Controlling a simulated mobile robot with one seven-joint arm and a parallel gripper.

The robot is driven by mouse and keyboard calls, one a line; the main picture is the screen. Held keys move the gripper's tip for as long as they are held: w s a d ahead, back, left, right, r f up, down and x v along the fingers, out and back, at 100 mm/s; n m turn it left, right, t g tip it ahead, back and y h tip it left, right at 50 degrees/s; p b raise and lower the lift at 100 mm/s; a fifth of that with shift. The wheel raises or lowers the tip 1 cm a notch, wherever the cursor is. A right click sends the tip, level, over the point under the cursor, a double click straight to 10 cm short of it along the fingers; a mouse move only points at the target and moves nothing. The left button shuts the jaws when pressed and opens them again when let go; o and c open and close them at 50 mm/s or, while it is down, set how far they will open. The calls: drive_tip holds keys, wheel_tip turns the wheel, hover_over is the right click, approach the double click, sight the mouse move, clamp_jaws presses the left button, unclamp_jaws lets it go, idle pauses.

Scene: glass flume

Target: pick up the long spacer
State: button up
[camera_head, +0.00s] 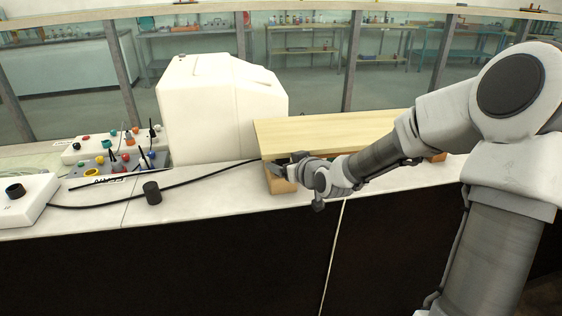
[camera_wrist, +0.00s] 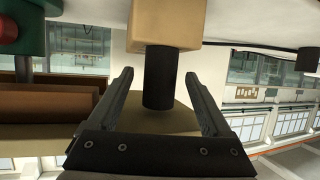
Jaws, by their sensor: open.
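A dark cylinder that looks like the long spacer (camera_wrist: 158,85) is in the middle of the wrist view, with one end against a pale wooden block (camera_wrist: 165,24). My gripper (camera_wrist: 158,74) is open, with one finger on each side of the cylinder and a gap showing on both sides. In the head view my gripper (camera_head: 283,169) is at the left front end of a wooden board. There my gripper and wrist hide the cylinder. A shorter dark cylinder (camera_head: 152,193) stands on the bench to the left, apart from my gripper.
The wooden board (camera_head: 340,131) lies raised behind my wrist. A large white housing (camera_head: 215,110) stands behind and left. A black cable (camera_head: 200,180) crosses the bench to a white box (camera_head: 25,200). Panels with coloured knobs (camera_head: 115,160) stand left. A red knob (camera_wrist: 8,28) is near the wrist view's corner.

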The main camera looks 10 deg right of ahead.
clamp_jaws()
drive_tip(key=shift+r, duration=0.35)
idle(0.5)
